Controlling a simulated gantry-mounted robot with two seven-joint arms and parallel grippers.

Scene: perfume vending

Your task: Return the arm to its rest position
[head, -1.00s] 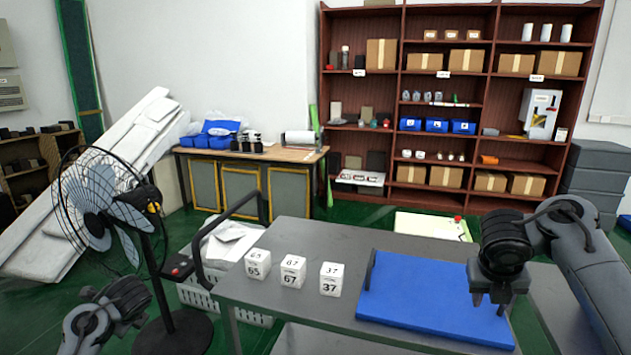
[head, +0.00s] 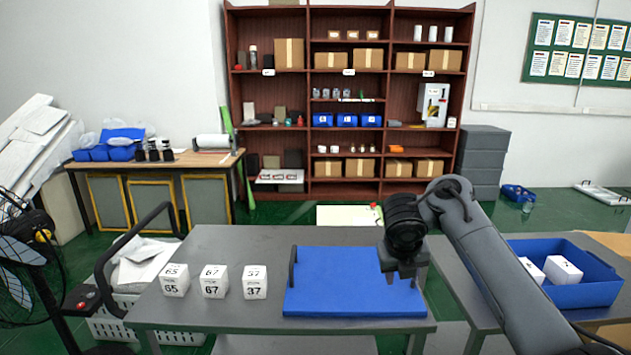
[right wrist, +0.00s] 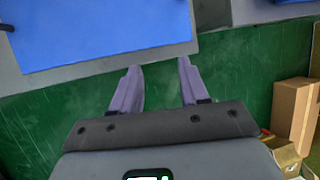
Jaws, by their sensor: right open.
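My right gripper (head: 400,275) hangs over the right end of the blue tray (head: 340,280) on the grey table in the head view. In the right wrist view my right gripper (right wrist: 160,88) has its two fingers spread apart with nothing between them. The blue tray (right wrist: 100,25) and the table edge show beyond the fingertips there, with green floor below. My left gripper is out of the head view.
Three white numbered boxes, 65 (head: 174,280), 67 (head: 214,281) and 37 (head: 255,282), stand left of the tray. A blue bin (head: 585,290) with white boxes is at right. A fan (head: 22,250) stands at far left. A shelf (head: 348,110) is behind.

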